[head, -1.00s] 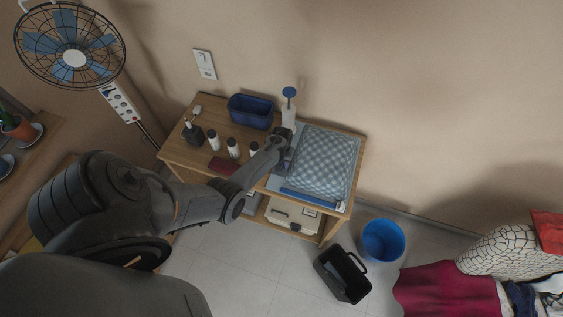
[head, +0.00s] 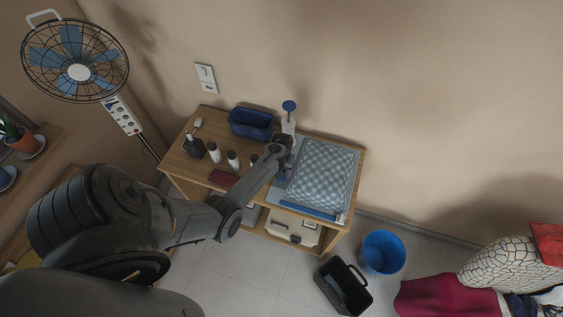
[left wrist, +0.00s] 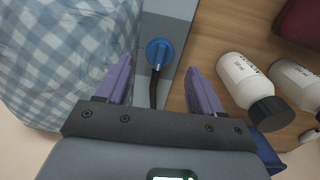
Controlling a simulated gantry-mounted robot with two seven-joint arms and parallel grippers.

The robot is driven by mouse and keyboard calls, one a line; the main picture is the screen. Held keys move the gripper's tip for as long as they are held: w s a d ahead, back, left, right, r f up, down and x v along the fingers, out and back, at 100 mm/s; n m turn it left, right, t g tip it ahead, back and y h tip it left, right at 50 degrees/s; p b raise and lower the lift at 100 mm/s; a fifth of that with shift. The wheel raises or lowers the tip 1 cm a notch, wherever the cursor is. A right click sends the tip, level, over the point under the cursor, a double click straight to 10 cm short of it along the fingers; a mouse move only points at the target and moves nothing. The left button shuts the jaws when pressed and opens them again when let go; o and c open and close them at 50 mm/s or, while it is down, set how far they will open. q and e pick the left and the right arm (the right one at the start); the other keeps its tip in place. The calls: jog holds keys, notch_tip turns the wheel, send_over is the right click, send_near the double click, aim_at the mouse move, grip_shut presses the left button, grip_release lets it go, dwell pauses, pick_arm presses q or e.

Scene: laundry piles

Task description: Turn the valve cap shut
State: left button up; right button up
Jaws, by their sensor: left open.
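The blue round valve cap (left wrist: 160,52) is on a grey-blue surface beside a blue checked, puffed bundle (left wrist: 60,60) in the left wrist view. A dark line or tube runs from the cap toward my gripper. My left gripper (left wrist: 159,75) is open, its purple fingers on either side of the line to the cap, with the cap apart from both. In the head view the left gripper (head: 284,150) is over the wooden table at the left edge of the checked bundle (head: 322,170). My right gripper is not in view.
A blue-topped pump (head: 289,106) and a blue bin (head: 250,122) are at the table's back. A dark red item (head: 223,180) is near its front. A bucket (head: 382,252) and black caddy (head: 342,284) are on the floor.

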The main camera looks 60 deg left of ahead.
pick_arm(q)
notch_tip(320, 180, up, 6)
jog(key=shift+r, duration=0.2)
jog(key=shift+s, duration=0.1)
dwell(0.4)
jog(key=s+d+m+g+y+p, duration=0.1)
jog(key=s+d+m+p, duration=0.15)
jog(key=s, duration=0.45)
jog(key=s+d+m+g+y+p, duration=0.1)
jog(key=s+d+p, duration=0.15)
jog(key=s, duration=0.45)
jog(key=d+r+m+t+h+p, duration=0.2)
jog(key=d+r+m+t, duration=0.3)
jog(key=d+r, duration=1.7)
notch_tip(320, 180, up, 2)
jog(key=shift+s+d+m+p, duration=0.35)
jog(key=shift+m+p, duration=0.35)
jog(key=shift+m, duration=0.25)
